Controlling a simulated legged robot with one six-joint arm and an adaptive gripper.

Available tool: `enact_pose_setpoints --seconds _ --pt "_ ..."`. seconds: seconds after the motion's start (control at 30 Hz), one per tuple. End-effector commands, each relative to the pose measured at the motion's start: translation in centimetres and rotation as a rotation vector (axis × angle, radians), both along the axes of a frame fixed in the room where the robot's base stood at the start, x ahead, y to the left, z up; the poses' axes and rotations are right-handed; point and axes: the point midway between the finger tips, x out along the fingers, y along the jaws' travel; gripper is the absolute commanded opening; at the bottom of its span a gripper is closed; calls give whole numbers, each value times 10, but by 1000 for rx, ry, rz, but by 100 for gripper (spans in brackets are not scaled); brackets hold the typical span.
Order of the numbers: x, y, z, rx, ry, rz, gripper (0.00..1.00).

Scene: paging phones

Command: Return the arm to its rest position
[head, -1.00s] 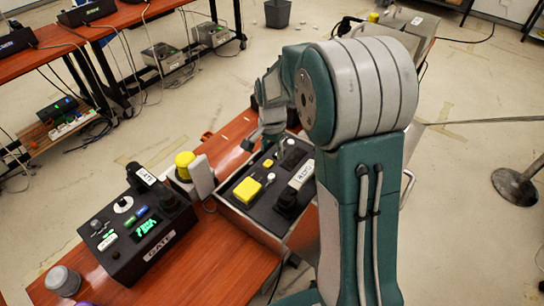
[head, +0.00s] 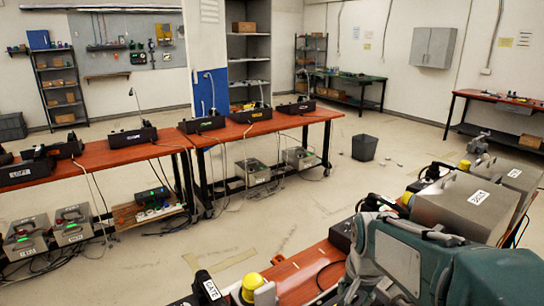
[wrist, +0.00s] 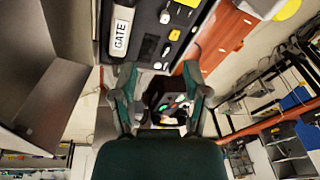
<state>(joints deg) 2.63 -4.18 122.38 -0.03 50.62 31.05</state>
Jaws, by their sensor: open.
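My arm (head: 405,258) shows as teal and grey links at the bottom right of the head view, low over the near wooden bench. My gripper (wrist: 160,78) is in the wrist view, with its two teal fingers spread apart and nothing held between them. A dark panel with a GATE label (wrist: 122,30) lies beyond the fingers. A dark device with green lights (wrist: 180,105) shows in the gap between the fingers, apart from them. I cannot make out the fingertips clearly in the head view.
The near bench (head: 300,270) carries a yellow-capped device (head: 252,284) and a grey metal box (head: 465,205) close to my arm. A dark bin (head: 364,147) stands on the floor. Tables with several black devices stand at left.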

Motion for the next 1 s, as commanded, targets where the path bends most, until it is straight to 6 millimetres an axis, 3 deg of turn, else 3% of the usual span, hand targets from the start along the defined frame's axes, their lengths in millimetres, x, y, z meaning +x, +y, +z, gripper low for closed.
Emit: enact_pose_setpoints --seconds 0.1,0.3,0.6,0.73,1.0 --pt "-30 5 22 -24 -60 104 60" --pt "-78 11 46 -76 -149 280 60" --pt "-140 17 56 -167 -266 509 60" --pt "-150 18 56 -187 -284 552 60" --pt "-152 18 55 -189 -285 560 60"
